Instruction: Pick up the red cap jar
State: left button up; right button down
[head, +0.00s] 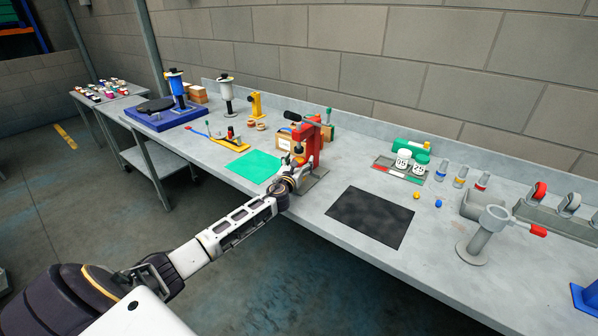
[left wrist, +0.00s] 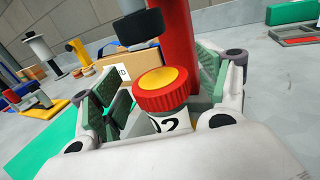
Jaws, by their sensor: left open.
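The red cap jar (left wrist: 162,92) shows in the left wrist view, with a ribbed red cap, a yellow disc on top and a white body with a dark number partly hidden by my gripper. It stands upright under the black round head (left wrist: 140,26) of a red press (left wrist: 181,38). My left gripper (left wrist: 154,82) is open, with green-padded fingers on either side of the jar; I cannot tell whether they touch it. In the head view, my left gripper (head: 297,174) is in front of the red press (head: 307,145) and largely hides the jar. My right gripper is out of view.
A green mat (head: 254,166) lies left of the press and a black mat (head: 371,216) right of it. A tray with white jars (head: 402,160) stands at the back. A grey post with a red handle (head: 484,240) stands farther right.

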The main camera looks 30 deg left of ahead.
pick_arm(q)
jog(key=shift+w, duration=0.1)
dwell(0.4)
jog(key=shift+c, duration=0.6)
jog(key=c, duration=1.1)
jog(key=shift+r, duration=0.2)
jog(key=shift+r+p, duration=0.3)
jog(key=shift+r, duration=1.45)
jog(key=shift+s+f, duration=0.25)
jog(key=shift+s, duration=0.05)
jog(key=shift+b+v, duration=0.9)
jog(key=shift+v, duration=7.8)
